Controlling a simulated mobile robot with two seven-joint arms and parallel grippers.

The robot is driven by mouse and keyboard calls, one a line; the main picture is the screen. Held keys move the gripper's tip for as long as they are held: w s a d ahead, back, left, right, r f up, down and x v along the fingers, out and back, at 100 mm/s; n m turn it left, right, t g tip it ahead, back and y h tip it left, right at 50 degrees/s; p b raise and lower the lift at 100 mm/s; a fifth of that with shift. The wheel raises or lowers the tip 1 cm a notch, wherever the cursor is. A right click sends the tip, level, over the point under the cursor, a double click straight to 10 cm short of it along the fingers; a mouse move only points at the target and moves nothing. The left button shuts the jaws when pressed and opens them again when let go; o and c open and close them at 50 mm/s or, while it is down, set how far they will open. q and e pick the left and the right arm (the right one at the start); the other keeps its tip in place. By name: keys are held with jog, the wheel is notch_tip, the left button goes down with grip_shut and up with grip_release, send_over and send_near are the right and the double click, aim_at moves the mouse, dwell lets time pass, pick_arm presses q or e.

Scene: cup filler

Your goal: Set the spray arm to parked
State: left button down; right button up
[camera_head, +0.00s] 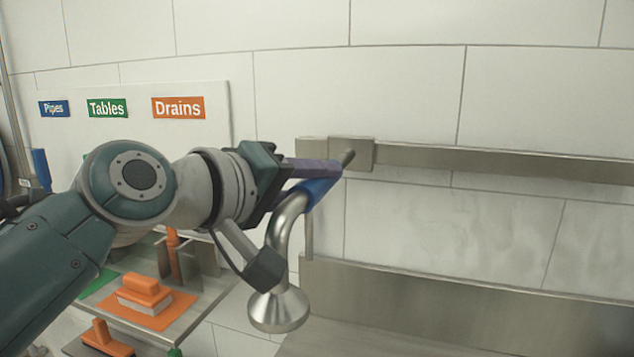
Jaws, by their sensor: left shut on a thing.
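The spray arm (288,222) is a bent, shiny metal tube with a blue grip (320,191) near its top and a bell-shaped head (279,309) hanging at its lower end. My left gripper (322,172) reaches in from the left and is shut on the spray arm at the blue grip. Its fingers partly hide the grip. A metal bracket (362,152) with a short rod sits on the wall just beyond the fingertips. Whether the tube joins this bracket is hidden by the gripper. My right gripper is out of view.
A metal rail (500,163) runs right along the tiled wall, above a steel ledge (430,297). At left, a white board (140,92) carries labels Pipes, Tables and Drains. An orange brush (145,290) lies on a shelf at lower left. The right side is clear.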

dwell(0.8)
pick_arm(q)
jog(key=w+a+b, duration=0.2)
jog(key=a+b, duration=0.1)
jog(key=a, duration=0.3)
jog(key=shift+a, duration=0.15)
jog(key=c, duration=0.5)
grip_release()
